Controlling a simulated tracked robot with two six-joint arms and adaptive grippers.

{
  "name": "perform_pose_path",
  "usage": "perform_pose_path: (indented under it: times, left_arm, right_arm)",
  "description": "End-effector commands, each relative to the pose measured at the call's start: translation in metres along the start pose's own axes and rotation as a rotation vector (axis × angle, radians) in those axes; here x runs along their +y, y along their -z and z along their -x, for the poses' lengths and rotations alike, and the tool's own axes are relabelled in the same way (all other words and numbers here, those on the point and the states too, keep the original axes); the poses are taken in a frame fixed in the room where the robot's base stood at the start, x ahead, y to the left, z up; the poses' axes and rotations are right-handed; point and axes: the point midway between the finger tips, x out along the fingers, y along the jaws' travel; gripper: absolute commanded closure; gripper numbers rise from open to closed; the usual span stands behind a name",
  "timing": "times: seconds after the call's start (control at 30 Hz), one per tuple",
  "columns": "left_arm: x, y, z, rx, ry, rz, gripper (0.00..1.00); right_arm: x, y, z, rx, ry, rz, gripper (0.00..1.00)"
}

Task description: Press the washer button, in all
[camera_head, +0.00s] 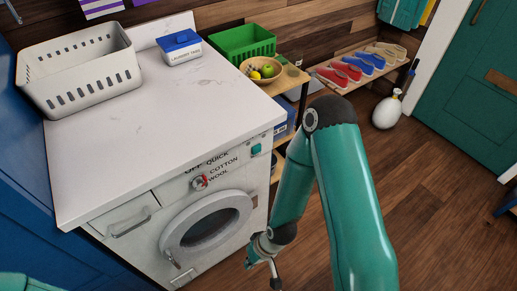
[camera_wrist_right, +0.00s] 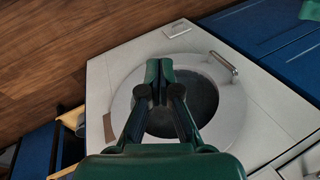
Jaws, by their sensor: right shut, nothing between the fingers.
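The washer (camera_head: 150,105) stands at the left with its round door (camera_head: 205,222) closed. My right gripper (camera_head: 275,282) hangs low, in front of the door's lower right, well below the button. In the right wrist view the right gripper (camera_wrist_right: 158,70) is shut and empty, its fingers over the door (camera_wrist_right: 232,112). The button cannot be made out there. My left gripper is out of view.
A white basket (camera_head: 85,75), a blue-lidded box (camera_head: 180,48) and a green crate (camera_head: 240,42) stand on and behind the washer top. A fruit bowl (camera_head: 260,78) is on the shelf. A shoe rack (camera_head: 350,65) is at the back. Wooden floor (camera_head: 440,190) is clear at right.

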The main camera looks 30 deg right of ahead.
Motion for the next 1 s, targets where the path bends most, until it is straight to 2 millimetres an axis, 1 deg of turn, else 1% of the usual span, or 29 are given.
perform_pose_path:
  times: [0.03, 0.07, 0.17, 0.2, 0.27, 0.3, 0.37, 0.4, 0.5, 0.53, 0.6, 0.67, 0.8, 1.0]
  left_arm:
    - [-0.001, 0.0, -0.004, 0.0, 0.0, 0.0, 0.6]
    - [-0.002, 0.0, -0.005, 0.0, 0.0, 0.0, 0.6]
    - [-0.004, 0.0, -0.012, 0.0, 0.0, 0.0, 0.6]
    - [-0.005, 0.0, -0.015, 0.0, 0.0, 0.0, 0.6]
    - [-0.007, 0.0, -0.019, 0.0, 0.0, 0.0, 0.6]
    - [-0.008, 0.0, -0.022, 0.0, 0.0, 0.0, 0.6]
    - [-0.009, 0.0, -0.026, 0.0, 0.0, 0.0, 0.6]
    - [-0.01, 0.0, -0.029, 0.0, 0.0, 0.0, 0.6]
    - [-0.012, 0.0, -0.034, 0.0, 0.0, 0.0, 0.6]
    - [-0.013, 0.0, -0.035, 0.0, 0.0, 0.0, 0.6]
    - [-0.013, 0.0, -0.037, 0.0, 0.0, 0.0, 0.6]
    - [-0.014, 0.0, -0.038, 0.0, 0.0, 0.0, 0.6]
    - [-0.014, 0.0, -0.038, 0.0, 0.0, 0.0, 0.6]
    - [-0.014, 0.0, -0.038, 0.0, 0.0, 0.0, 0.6]
  right_arm:
    - [-0.003, 0.014, 0.002, 0.042, 0.014, 0.035, 1.0]
    - [-0.002, 0.024, 0.005, 0.071, 0.023, 0.062, 1.0]
    - [0.009, 0.064, 0.027, 0.196, 0.047, 0.184, 1.0]
    - [0.015, 0.081, 0.039, 0.255, 0.05, 0.248, 1.0]
    - [0.026, 0.106, 0.061, 0.344, 0.041, 0.352, 1.0]
    - [0.035, 0.12, 0.077, 0.401, 0.027, 0.425, 1.0]
    - [0.048, 0.137, 0.101, 0.474, -0.003, 0.534, 1.0]
    - [0.056, 0.146, 0.117, 0.516, -0.03, 0.605, 1.0]
    - [0.075, 0.158, 0.151, 0.586, -0.101, 0.763, 1.0]
    - [0.08, 0.16, 0.16, 0.6, -0.122, 0.802, 1.0]
    - [0.089, 0.163, 0.177, 0.621, -0.164, 0.879, 1.0]
    - [0.094, 0.163, 0.186, 0.63, -0.189, 0.926, 1.0]
    - [0.098, 0.163, 0.195, 0.635, -0.213, 0.975, 1.0]
    - [0.097, 0.163, 0.195, 0.634, -0.211, 0.977, 1.0]
